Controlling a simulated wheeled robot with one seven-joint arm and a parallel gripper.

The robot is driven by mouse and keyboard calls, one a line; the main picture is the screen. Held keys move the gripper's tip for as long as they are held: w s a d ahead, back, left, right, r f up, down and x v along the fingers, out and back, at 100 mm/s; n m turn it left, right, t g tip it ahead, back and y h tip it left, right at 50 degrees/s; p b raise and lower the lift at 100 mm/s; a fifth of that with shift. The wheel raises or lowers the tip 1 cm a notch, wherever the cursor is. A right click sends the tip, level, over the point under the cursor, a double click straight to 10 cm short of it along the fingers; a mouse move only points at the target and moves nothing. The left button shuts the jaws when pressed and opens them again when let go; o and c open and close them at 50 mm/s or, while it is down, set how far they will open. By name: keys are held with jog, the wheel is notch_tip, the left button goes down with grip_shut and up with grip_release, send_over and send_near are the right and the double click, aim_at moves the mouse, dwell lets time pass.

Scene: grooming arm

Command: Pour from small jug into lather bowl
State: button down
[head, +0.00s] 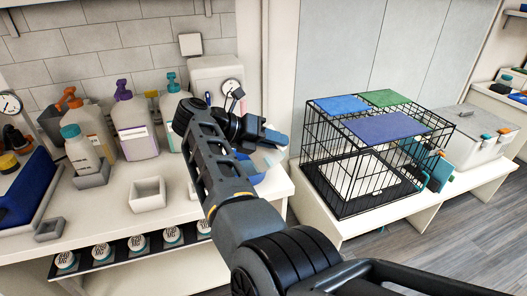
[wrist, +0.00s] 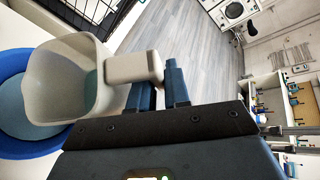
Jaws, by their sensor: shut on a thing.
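The small jug (wrist: 90,62), pale grey-beige with a squared handle, fills the left of the wrist view. My gripper (wrist: 158,88) is shut on its handle with blue fingers. The lather bowl (wrist: 12,75) is round and blue, and lies behind the jug in that view, partly hidden by it. In the head view my gripper (head: 275,139) is above the counter's right end, with the bowl (head: 257,179) just below, mostly hidden by my arm. A bluish-grey tone shows inside the jug; I cannot tell whether it is liquid. I see no stream.
A wire cage (head: 370,165) stands on a bench to the right. Pump bottles (head: 135,125) line the counter's back, with a white square container (head: 148,194) in front. A white appliance with a dial (head: 215,75) stands behind my gripper.

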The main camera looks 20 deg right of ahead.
jog(key=shift+w+b, duration=0.15)
jog(key=shift+b, duration=0.45)
jog(key=shift+a+r+n+h, duration=0.1)
jog(key=shift+r+n+h, duration=0.05)
jog(key=shift+n+h, duration=0.15)
jog(key=shift+w+a+g+b, duration=0.1)
jog(key=shift+w+g+b, duration=0.25)
jog(key=shift+b, duration=0.65)
jog(key=shift+r+n+h, duration=0.1)
jog(key=shift+n+h, duration=0.2)
jog(key=shift+w+a+g+b, duration=0.15)
jog(key=shift+g+b, duration=0.1)
jog(key=shift+b, duration=0.75)
jog(key=shift+w+n+h+b, duration=0.1)
jog(key=shift+n+h+b, duration=0.2)
jog(key=shift+b, duration=0.1)
jog(key=shift+w+a+b, duration=0.15)
jog(key=shift+w+b, duration=0.05)
jog(key=shift+b, duration=0.65)
jog(key=shift+w+a+g+b, duration=0.1)
jog(key=shift+g+b, duration=0.2)
jog(key=shift+b, duration=0.35)
jog(key=shift+r+n, duration=0.2)
jog(key=shift+n, duration=0.1)
